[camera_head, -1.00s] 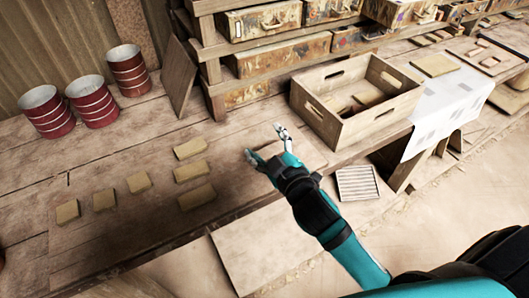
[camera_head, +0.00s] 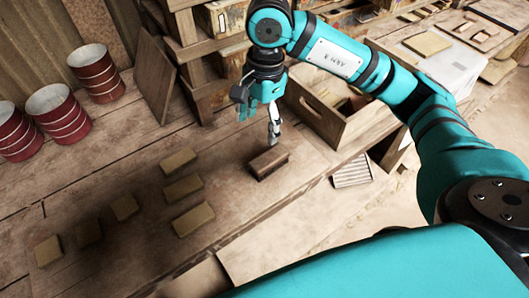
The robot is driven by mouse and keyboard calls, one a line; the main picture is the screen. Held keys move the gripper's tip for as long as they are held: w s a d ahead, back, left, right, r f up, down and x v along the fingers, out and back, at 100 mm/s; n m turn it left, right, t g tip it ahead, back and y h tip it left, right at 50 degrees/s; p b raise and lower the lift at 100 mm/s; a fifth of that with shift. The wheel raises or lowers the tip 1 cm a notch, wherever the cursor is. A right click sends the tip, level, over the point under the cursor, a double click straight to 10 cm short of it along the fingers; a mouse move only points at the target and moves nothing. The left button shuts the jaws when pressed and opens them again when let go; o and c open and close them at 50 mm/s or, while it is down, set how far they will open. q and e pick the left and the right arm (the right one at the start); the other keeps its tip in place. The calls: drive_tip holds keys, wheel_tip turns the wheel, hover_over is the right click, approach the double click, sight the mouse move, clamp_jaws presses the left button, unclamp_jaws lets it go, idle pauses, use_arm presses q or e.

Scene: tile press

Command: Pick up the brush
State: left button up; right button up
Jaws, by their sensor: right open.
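The brush (camera_head: 268,162), a brown wooden block with a darker lower side, lies on the wooden bench in front of the open crate. My right gripper (camera_head: 258,128) points down just above and behind it, fingers spread. One pale fingertip comes close to the brush's upper edge; I cannot tell whether it touches. Nothing is between the fingers. My left gripper is not in view.
Several tan blocks (camera_head: 183,188) lie on the bench to the left of the brush. Red ringed cans (camera_head: 60,113) stand at the far left. A wooden crate (camera_head: 310,108) is close on the right, partly hidden by my arm. A slatted grey piece (camera_head: 352,171) lies below it.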

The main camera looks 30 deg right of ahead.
sight(267, 158)
drive_tip(key=shift+h, duration=0.6)
drive_tip(key=f+p, duration=0.1)
drive_tip(key=f, duration=0.2)
drive_tip(key=d+f+p, duration=0.1)
drive_tip(key=f, duration=0.3)
drive_tip(key=d+f+p, duration=0.1)
drive_tip(key=f, duration=0.3)
drive_tip(key=shift+d+f, duration=0.1)
drive_tip(key=shift+f, duration=0.05)
wheel_tip(267, 158, down, 5)
drive_tip(key=p, duration=0.2)
drive_tip(key=shift+w+p, duration=0.1)
drive_tip(key=shift+p, duration=0.25)
drive_tip(key=shift+f, duration=0.2)
drive_tip(key=c, duration=1.3)
drive_tip(key=shift+c, duration=0.2)
drive_tip(key=shift+r, duration=0.15)
